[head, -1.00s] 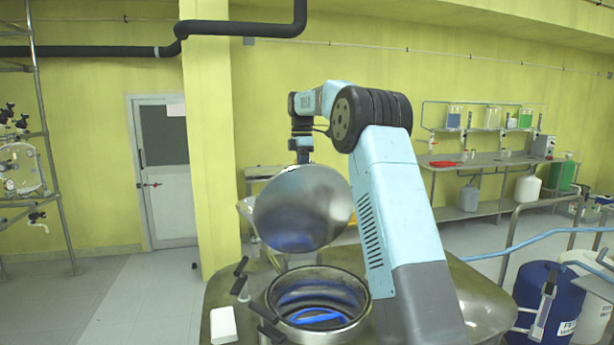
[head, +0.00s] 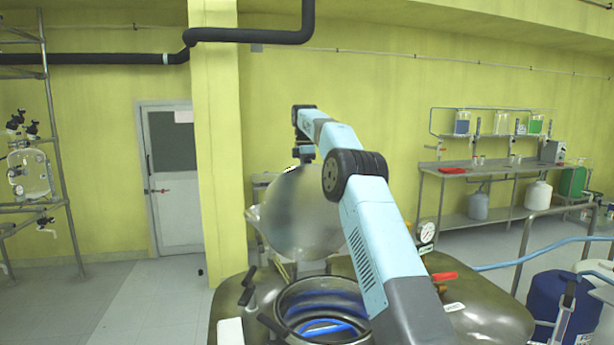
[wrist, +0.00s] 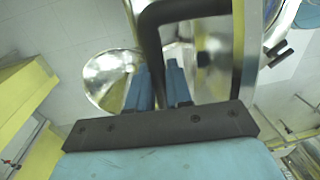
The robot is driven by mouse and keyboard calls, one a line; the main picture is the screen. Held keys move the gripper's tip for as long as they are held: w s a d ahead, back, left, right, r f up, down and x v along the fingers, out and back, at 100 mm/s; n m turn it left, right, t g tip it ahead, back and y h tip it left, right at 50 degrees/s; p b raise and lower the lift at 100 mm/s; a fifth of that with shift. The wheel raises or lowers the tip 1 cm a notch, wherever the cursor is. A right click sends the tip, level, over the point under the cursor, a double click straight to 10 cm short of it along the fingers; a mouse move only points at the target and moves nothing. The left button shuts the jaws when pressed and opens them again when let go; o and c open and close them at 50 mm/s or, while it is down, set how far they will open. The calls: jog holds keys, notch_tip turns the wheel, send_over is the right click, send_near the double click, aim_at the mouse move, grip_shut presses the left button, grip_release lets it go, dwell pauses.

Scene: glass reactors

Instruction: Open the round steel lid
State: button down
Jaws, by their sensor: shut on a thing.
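The round steel lid (head: 296,215) stands tilted up, well clear of the opening, behind the round steel port (head: 322,305). Inside the port there is something blue. My arm reaches over to the lid's far upper edge. In the head view my gripper is mostly hidden behind the lid. In the wrist view my gripper's two blue fingers (wrist: 158,88) are close together, shut on a dark bent handle (wrist: 150,40). The exact contact is partly blurred.
The port sits on a rounded steel vessel (head: 480,318) with a gauge (head: 426,233) and a red-handled valve (head: 444,276). Dark clamps (head: 248,287) stand left of the port. A blue drum (head: 556,308) and rail are at right. A bench (head: 470,172) lines the back wall.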

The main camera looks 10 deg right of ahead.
jog(key=shift+w+a+f, duration=0.2)
jog(key=shift+w+f, duration=0.05)
jog(key=shift+w, duration=0.5)
jog(key=shift+a, duration=0.1)
jog(key=c, duration=1.1)
grip_release()
jog(key=shift+o, duration=0.2)
jog(key=shift+w+f, duration=0.2)
jog(key=shift+f, duration=0.05)
jog(key=shift+a, duration=0.15)
jog(key=shift+w+r, duration=0.1)
